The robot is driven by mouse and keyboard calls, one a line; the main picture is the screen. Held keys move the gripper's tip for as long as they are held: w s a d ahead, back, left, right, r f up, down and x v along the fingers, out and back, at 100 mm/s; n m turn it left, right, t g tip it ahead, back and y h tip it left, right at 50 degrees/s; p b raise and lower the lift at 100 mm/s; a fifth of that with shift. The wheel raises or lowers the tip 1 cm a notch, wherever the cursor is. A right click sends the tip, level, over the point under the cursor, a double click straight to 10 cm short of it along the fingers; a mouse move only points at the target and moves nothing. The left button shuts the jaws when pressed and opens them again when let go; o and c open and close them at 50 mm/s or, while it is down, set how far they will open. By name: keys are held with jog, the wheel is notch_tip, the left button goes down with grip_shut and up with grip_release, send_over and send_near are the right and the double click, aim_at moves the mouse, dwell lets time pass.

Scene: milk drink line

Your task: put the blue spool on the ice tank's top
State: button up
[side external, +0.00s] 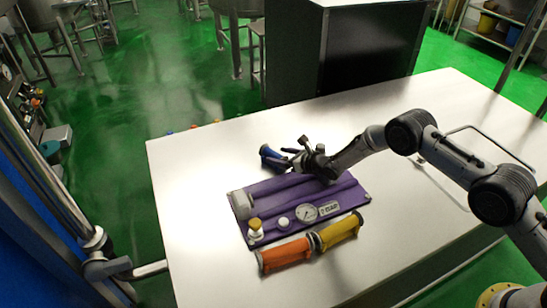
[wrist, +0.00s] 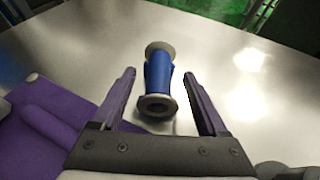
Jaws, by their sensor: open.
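The blue spool (wrist: 160,72) has pale grey end flanges and lies on the white table just behind the ice tank. It also shows in the side view (side external: 270,157), partly hidden by my gripper. My gripper (wrist: 159,74) is open, with one finger on each side of the spool and gaps showing between. In the side view my gripper (side external: 287,158) is low beside the tank's back edge. The ice tank (side external: 275,192) is a purple ribbed slab with a round gauge (side external: 306,212) and a label. Its purple edge shows at the left of the wrist view (wrist: 45,135).
An orange spool (side external: 285,255) and a yellow spool (side external: 338,232) lie along the tank's front edge. A yellow-topped knob (side external: 255,227) and a white knob (side external: 284,222) stand up from the tank's front part. The table (side external: 200,160) is clear to the left.

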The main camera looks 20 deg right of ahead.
jog(key=shift+x, duration=0.8)
grip_shut()
jog(key=shift+r, duration=0.1)
